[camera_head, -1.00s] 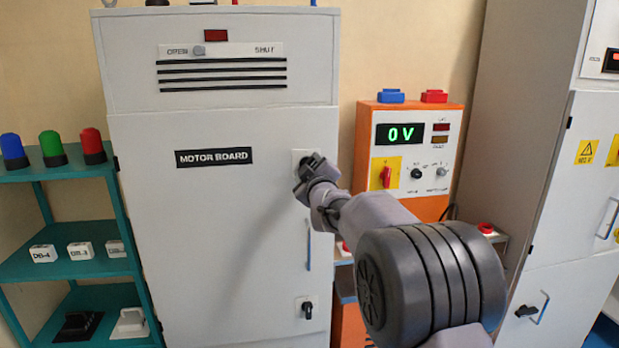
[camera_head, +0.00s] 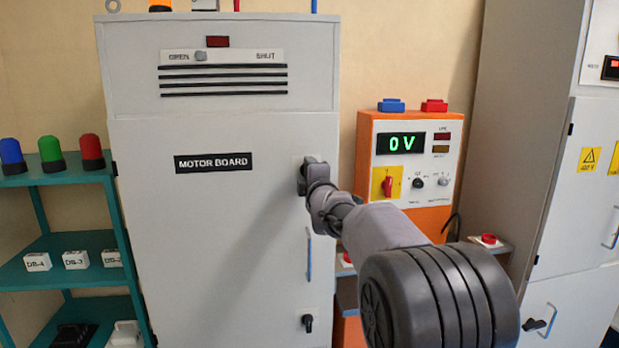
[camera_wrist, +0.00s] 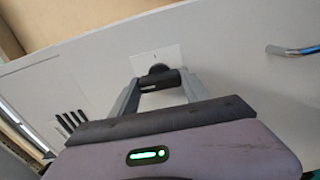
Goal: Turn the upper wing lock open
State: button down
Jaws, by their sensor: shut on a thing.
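The upper wing lock (camera_wrist: 160,80) is a black winged knob on a pale square plate on the grey MOTOR BOARD cabinet door (camera_head: 215,230). In the wrist view its wing lies across between my two grey fingers, one at each end. My gripper (camera_wrist: 159,84) is shut on it. In the head view my gripper (camera_head: 306,176) is at the door's upper right and hides the lock and most of its plate. I cannot tell from these frames how far the lock is turned.
A lower wing lock (camera_head: 307,322) and a blue-grey door handle (camera_head: 309,254) sit below on the same door. An orange supply unit (camera_head: 411,160) reading 0 V stands right of the cabinet, near my arm. A teal shelf (camera_head: 68,270) stands at left.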

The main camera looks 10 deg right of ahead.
dwell(0.6)
jog(key=c, duration=0.5)
grip_release()
jog(key=shift+s, duration=0.1)
jog(key=s, duration=1.7)
jog(key=shift+s+p, duration=0.15)
jog(key=shift+p, duration=0.15)
jog(key=s+a+f+m+g, duration=0.1)
jog(key=s+f+m+g, duration=0.3)
jog(key=s, duration=0.8)
jog(key=s+a+f+m+g+y, duration=0.1)
jog(key=s+f+m+g, duration=0.3)
jog(key=s+f+m, duration=0.4)
jog(key=s+a+f+m+g+y, duration=0.1)
jog(key=s+f+m+g, duration=0.3)
jog(key=s+m, duration=0.6)
jog(key=shift+s+a+f, duration=0.25)
jog(key=shift+s+f, duration=0.15)
jog(key=shift+s, duration=0.55)
jog(key=shift+s+a+f, duration=0.2)
jog(key=shift+s+f, duration=0.25)
jog(key=shift+s, duration=0.55)
jog(key=shift+s+a+f, duration=0.25)
jog(key=shift+s+f, duration=0.15)
jog(key=shift+s, duration=0.55)
